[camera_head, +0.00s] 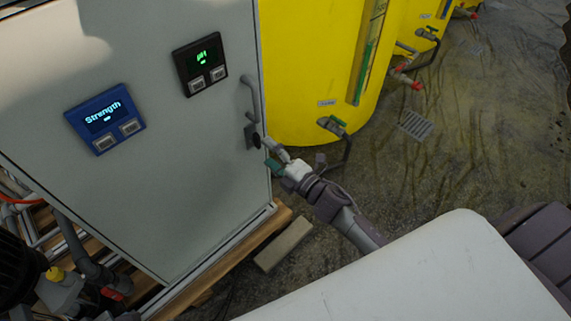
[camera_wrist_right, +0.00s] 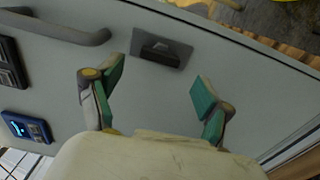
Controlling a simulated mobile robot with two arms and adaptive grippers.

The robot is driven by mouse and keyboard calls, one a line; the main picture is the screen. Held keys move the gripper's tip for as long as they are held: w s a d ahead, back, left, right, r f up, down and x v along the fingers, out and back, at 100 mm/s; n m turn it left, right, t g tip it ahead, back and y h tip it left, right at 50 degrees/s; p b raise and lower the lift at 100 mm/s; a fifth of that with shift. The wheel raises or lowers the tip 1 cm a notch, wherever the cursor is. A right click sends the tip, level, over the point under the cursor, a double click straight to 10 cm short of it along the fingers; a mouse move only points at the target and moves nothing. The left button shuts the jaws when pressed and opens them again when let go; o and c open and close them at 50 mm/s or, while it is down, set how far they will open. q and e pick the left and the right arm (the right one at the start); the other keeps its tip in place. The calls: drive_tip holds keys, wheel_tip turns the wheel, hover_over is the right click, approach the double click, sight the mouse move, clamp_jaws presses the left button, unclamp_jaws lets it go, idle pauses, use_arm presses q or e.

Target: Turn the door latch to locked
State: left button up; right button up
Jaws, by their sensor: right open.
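The door latch is a dark knob on a grey plate at the right edge of the cabinet door (camera_head: 165,180), just below the door handle (camera_head: 251,97). The latch (camera_head: 250,136) is partly covered by my gripper in the head view. In the right wrist view, the latch (camera_wrist_right: 162,51) shows clearly, its knob lying roughly along the plate's long side. My right gripper (camera_head: 268,152) is at the latch. In the wrist view, its green-padded fingers (camera_wrist_right: 158,88) are apart with nothing between them, and the latch is just beyond the tips. My left gripper is not in view.
A blue display (camera_head: 105,118) and a black display (camera_head: 201,65) are on the door. Yellow tanks (camera_head: 310,70) with valves and pipes stand behind the cabinet. A pump and pipes (camera_head: 85,262) are at the lower left. The floor at right is mostly clear.

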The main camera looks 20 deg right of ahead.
drive_tip(key=v, duration=0.7)
drive_tip(key=shift+s, duration=0.2)
drive_tip(key=shift+d, duration=0.15)
